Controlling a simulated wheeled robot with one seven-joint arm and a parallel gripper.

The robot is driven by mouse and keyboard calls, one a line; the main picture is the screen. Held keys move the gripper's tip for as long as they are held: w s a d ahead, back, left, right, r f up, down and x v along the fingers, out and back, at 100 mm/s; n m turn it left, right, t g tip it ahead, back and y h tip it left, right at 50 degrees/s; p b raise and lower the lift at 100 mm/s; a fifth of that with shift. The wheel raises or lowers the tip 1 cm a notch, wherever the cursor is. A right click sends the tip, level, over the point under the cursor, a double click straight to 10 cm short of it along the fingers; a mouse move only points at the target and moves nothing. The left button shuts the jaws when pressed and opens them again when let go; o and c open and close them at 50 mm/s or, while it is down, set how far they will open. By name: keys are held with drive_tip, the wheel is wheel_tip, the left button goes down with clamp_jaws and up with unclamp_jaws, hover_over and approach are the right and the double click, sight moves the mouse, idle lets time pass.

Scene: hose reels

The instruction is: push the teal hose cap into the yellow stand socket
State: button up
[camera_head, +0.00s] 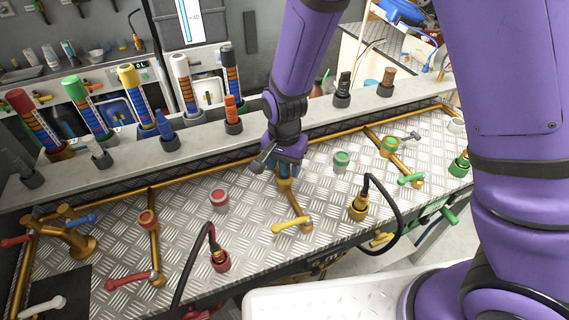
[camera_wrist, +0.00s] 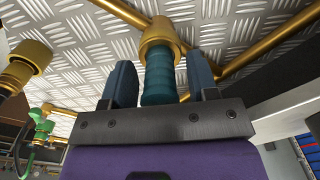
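The teal cap (camera_wrist: 160,78) is a ribbed cylinder in the wrist view, between my two fingers. Its far end meets the yellow-brass stand socket (camera_wrist: 158,32), with its tip hidden inside the socket's rim. The cap looks in line with the socket. My gripper (camera_wrist: 162,82) has its blue-grey fingers on both sides of the cap, with narrow gaps showing, so it looks open around it. In the head view, my gripper (camera_head: 284,168) points down over the pipe stand with the yellow handle (camera_head: 290,225), and largely hides the cap and socket.
A red cap (camera_head: 219,200) and a green cap (camera_head: 341,160) stand on the metal deck nearby. Brass pipes, a red-based hose (camera_head: 219,260) and a yellow-based hose (camera_head: 360,205) surround the spot. A grey ledge (camera_head: 200,140) with several colored plugs runs behind.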

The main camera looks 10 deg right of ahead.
drive_tip(key=shift+r, duration=0.1)
wheel_tip(320, 180, up, 11)
drive_tip(key=shift+r, duration=0.1)
drive_tip(key=s+d+r+n+t+y, duration=0.1)
drive_tip(key=s+d+r+n+t, duration=0.3)
drive_tip(key=d+r, duration=1.05)
drive_tip(key=s+d+r, duration=0.2)
drive_tip(key=s+d, duration=0.1)
drive_tip(key=s, duration=0.2)
drive_tip(key=s+d+r+n, duration=0.1)
drive_tip(key=s+d+r, duration=0.1)
drive_tip(key=s+d, duration=0.1)
drive_tip(key=s+d+r+t+h, duration=0.1)
drive_tip(key=s+d+r, duration=0.1)
drive_tip(key=s+d, duration=0.2)
drive_tip(key=s, duration=0.2)
drive_tip(key=shift+s+r+n, duration=0.3)
drive_tip(key=shift+r+n, duration=0.1)
idle(0.9)
